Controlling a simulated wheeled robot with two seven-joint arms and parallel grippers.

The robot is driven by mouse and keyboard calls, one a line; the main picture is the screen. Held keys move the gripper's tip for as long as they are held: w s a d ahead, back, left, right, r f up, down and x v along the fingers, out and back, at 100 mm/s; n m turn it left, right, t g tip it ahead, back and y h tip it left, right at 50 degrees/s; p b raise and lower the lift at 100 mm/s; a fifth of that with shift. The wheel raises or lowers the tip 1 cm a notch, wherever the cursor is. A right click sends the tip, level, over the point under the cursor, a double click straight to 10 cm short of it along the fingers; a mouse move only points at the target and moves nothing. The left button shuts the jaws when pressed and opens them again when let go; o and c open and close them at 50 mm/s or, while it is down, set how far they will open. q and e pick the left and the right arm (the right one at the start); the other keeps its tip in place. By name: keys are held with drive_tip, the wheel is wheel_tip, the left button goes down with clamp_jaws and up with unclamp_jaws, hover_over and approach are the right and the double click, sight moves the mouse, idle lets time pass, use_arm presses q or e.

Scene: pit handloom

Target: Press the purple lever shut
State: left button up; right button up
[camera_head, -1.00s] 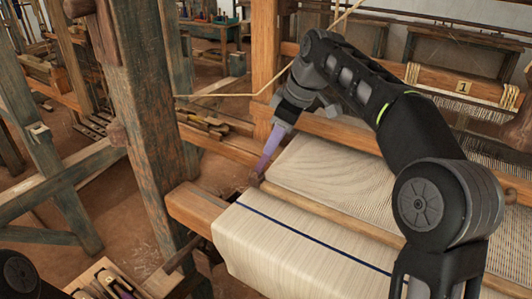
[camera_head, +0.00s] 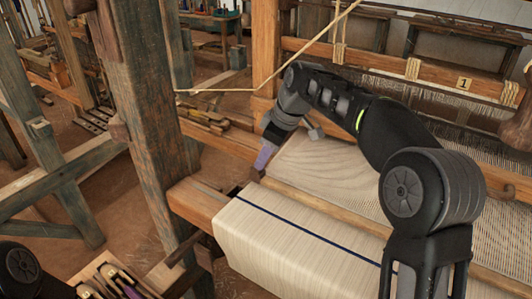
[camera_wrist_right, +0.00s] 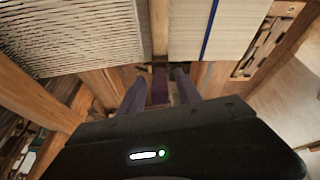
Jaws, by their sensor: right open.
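The purple lever (camera_head: 264,158) shows as a short slanted strip at the front left corner of the loom, beside the end of the round wooden beam. It leans up and to the right, and its upper part is hidden by my right gripper (camera_head: 267,146). In the right wrist view, the lever (camera_wrist_right: 160,88) shows end-on as a dark purple strip between the two fingers of my right gripper (camera_wrist_right: 160,74). The fingers are apart, with a gap on each side of the lever. I cannot tell whether they touch it. My left gripper is not in view.
Cream cloth with a blue stripe (camera_head: 290,231) covers the front beam, right of the lever. A thick wooden post (camera_head: 150,130) stands to the left. A tool box (camera_head: 103,272) lies at the lower left. Warp threads (camera_head: 325,170) stretch behind the round beam.

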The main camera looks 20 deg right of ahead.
drive_tip(key=shift+c, duration=0.2)
clamp_jaws()
idle(1.1)
